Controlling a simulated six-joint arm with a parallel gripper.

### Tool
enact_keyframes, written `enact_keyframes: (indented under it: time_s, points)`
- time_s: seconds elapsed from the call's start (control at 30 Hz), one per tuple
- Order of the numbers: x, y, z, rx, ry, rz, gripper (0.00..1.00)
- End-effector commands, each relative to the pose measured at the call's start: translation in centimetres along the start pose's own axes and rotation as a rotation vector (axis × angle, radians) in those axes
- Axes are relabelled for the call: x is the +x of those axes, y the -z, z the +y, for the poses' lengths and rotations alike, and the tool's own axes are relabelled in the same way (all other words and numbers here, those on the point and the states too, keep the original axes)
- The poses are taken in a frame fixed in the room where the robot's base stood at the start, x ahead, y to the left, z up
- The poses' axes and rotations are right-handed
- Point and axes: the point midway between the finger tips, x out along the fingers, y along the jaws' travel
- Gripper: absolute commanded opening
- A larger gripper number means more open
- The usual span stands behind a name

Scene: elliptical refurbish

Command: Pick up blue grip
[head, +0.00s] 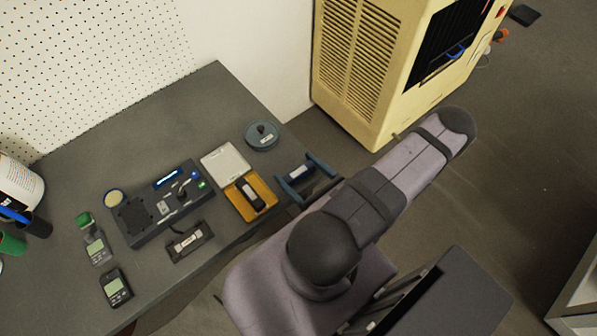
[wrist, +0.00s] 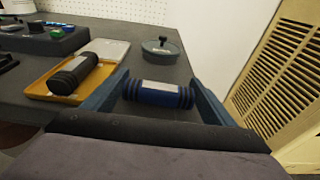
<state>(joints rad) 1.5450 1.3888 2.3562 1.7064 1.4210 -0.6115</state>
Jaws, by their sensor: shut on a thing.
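The blue grip (head: 300,172) is a short dark blue cylinder with ribbed ends and a pale label. It lies across the space between the two fingers of my gripper (head: 306,178), near the right edge of the table. In the wrist view, the blue grip (wrist: 158,93) spans between the fingers of my gripper (wrist: 160,97), which is shut on it end to end. I cannot tell whether the grip touches the table or is slightly above it.
A yellow tray (head: 239,208) holding a black ribbed grip (head: 252,198) sits just left, its pale lid open. A round grey lidded dish (head: 261,142) stands behind. A dark tool panel (head: 137,239) and meters are further left. A cream cabinet (head: 350,70) stands beyond the table.

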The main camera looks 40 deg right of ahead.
Motion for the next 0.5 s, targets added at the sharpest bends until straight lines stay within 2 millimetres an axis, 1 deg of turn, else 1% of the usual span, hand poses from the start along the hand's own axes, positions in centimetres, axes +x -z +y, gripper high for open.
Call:
enact_keyframes:
  time_s: [0.17,0.5]
  points:
    - [-0.4,-2.0,0.0,-0.002,0.0,-0.001,0.55]
    - [-1.4,-6.7,0.0,-0.003,0.0,0.0,0.55]
